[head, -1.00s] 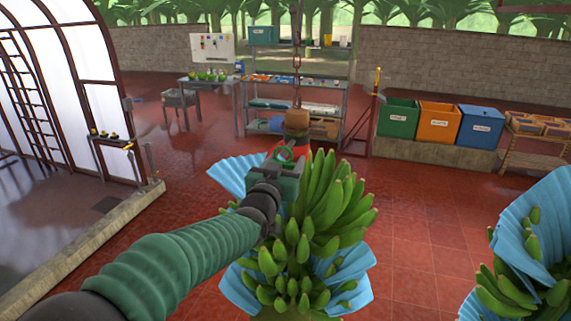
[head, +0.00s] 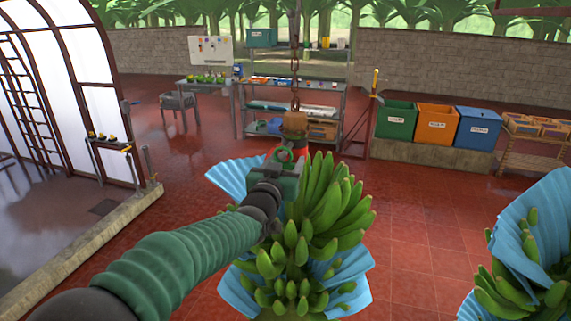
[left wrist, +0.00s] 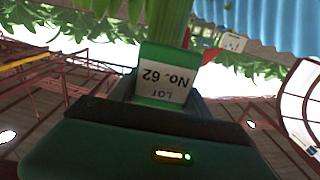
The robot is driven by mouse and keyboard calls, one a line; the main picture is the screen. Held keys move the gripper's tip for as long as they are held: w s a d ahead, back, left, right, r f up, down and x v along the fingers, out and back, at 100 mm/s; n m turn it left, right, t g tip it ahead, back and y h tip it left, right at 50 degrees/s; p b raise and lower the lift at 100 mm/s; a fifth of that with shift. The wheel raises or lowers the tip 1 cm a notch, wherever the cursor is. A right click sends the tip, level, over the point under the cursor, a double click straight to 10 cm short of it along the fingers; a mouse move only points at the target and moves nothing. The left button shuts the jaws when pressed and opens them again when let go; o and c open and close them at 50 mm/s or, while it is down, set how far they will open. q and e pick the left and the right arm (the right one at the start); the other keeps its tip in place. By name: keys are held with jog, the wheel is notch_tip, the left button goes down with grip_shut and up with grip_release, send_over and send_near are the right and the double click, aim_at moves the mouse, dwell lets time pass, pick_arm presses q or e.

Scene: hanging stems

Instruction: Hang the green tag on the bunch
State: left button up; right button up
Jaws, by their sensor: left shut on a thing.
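The bunch (head: 328,212) of green bananas hangs from a chain in the head view, with a pleated blue cover open around it. Its stem top (head: 295,122) is brown, with a red band (head: 301,152) below. My left gripper (head: 284,163) is at the upper left of the bunch, close to the stem. In the left wrist view it is shut on the green tag (left wrist: 165,75), whose white label reads "LOT No. 62" upside down. The gripper hides part of the stem, and I cannot tell whether the tag touches it. My right gripper is not in view.
A second bunch (head: 535,255) with a blue cover hangs at the right edge. Green (head: 396,120), orange (head: 437,125) and blue (head: 479,128) bins stand behind on a ledge. A shelf rack (head: 290,105) is at the back. Red tiled floor lies open between.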

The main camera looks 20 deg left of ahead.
pick_arm(q)
jog(key=shift+w, duration=1.35)
dwell(0.3)
jog(key=shift+w+f+b, duration=0.1)
jog(key=shift+f+b, duration=0.25)
dwell(0.6)
jog(key=o, duration=1.7)
